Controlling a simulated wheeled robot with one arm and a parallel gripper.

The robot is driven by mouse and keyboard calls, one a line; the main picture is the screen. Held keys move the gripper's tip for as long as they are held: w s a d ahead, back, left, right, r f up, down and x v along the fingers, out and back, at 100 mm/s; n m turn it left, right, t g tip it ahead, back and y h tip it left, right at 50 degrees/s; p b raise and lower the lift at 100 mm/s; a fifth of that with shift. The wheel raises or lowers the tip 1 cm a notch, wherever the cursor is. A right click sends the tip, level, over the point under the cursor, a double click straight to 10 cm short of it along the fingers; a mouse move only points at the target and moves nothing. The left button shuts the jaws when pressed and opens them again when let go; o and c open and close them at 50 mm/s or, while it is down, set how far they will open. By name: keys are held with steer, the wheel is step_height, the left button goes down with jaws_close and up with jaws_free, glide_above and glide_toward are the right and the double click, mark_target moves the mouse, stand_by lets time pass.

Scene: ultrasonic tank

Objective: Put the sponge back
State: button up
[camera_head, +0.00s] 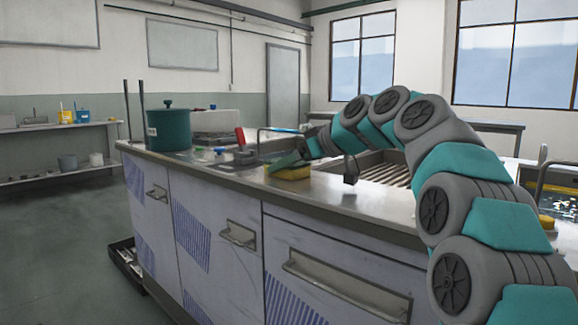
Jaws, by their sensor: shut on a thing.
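The yellow sponge (289,173) is at the front edge of the steel counter, near the middle of the picture. My arm arches in from the right, and my teal gripper (288,161) comes down onto the sponge from above. The gripper is shut on the sponge and covers its upper part. The sponge lies low, at or very close to the counter top; I cannot tell if it touches.
A teal lidded pot (168,128) stands at the counter's left end. A red-handled tool (240,140) and small items lie between pot and gripper. A slatted basin (384,170) is right of the sponge, partly behind my arm. Drawer handles (238,234) protrude in front.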

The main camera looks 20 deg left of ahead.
steer(key=shift+f, duration=0.2)
steer(key=o, duration=1.1)
steer(key=shift+r, duration=0.15)
steer(key=shift+o, duration=0.2)
steer(key=shift+r, duration=0.1)
steer(key=shift+d+r, duration=0.1)
steer(key=v, duration=1.2)
